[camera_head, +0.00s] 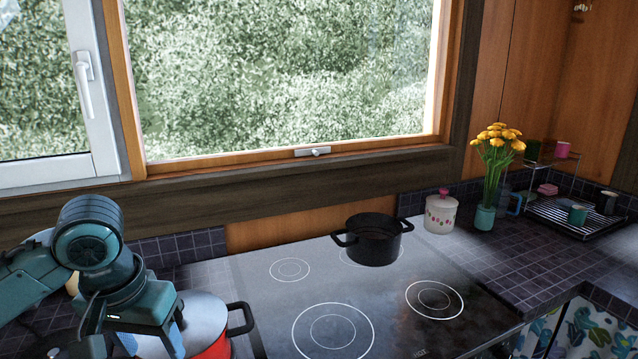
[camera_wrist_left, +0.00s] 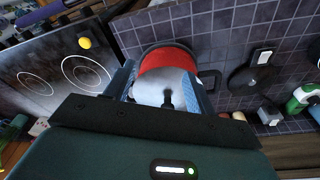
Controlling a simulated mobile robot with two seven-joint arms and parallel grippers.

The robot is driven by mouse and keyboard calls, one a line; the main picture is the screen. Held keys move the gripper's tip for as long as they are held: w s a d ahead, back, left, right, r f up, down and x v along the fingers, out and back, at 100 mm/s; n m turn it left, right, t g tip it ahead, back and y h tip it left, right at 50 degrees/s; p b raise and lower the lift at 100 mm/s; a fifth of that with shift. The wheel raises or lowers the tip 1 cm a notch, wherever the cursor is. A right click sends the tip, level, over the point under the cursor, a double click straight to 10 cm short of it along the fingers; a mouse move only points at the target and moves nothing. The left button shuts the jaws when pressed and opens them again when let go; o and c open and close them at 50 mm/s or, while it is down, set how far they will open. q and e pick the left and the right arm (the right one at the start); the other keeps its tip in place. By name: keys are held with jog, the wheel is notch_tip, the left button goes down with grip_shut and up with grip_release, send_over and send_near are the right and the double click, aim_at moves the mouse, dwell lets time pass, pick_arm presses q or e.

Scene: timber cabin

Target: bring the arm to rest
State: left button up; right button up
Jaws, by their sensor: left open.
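My left arm comes in from the left in the head view. Its open gripper (camera_head: 150,341) points down over the red pot (camera_head: 213,350) with the grey lid (camera_head: 203,315). In the left wrist view, the two blue fingers of the gripper (camera_wrist_left: 161,92) stand apart on either side of the lid (camera_wrist_left: 155,85) and its dark knob. The red pot (camera_wrist_left: 170,58) shows around the lid. I cannot tell whether the fingers touch the lid. The arm hides part of the pot in the head view. My right gripper is not in view.
A black pot (camera_head: 372,245) stands on the back of the cooktop (camera_head: 385,330). A white jar (camera_head: 441,214), yellow flowers in a vase (camera_head: 485,217) and a dish rack (camera_head: 560,217) stand to the right. The window (camera_head: 270,80) is behind. The cooktop's front is clear.

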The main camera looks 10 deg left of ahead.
pick_arm(q)
jog(key=s+d+f+m+t+h, duration=0.2)
jog(key=s+d+f+m+h, duration=0.15)
jog(key=d+f, duration=0.95)
jog(key=s+a+f+y, duration=0.3)
jog(key=s+a+f, duration=0.4)
jog(key=s+f, duration=0.4)
jog(key=w+d+f+t+h, duration=0.2)
jog(key=w+d+f+t, duration=0.2)
jog(key=f, duration=0.5)
jog(key=shift+w+d+t, duration=0.35)
jog(key=shift+d+t, duration=0.2)
jog(key=shift+t, duration=0.35)
jog(key=shift+f, duration=0.1)
